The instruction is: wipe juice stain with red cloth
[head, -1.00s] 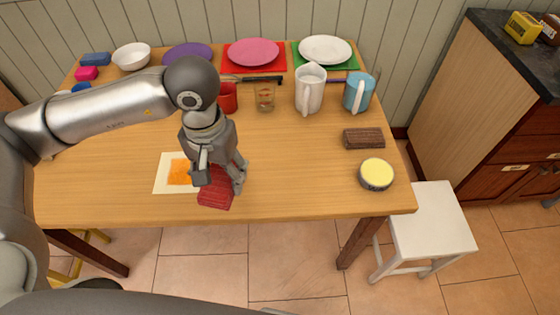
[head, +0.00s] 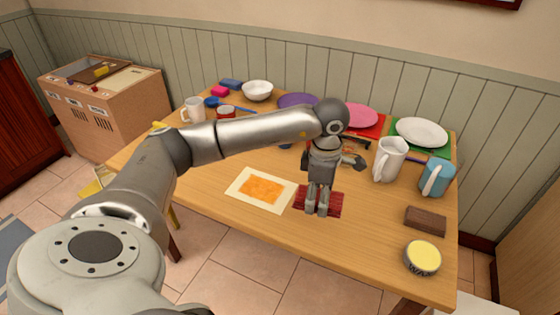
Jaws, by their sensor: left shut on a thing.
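An orange juice stain (head: 261,188) lies on a cream square (head: 238,190) on the wooden table. The red cloth (head: 334,204) lies just right of the square, near the table's front edge. My left gripper (head: 317,212) points down over the cloth and is shut on it, its fingers covering the cloth's middle. The cloth looks flat and at or very close to the tabletop; I cannot tell whether it touches. The whole stain shows. My right gripper is not in view.
On the right of the table (head: 215,170) stand a white pitcher (head: 389,160), a blue mug (head: 437,178), a brown block (head: 425,220) and a yellow-topped tin (head: 422,258). Plates, bowls and cups line the back. The wood in front of the square is clear.

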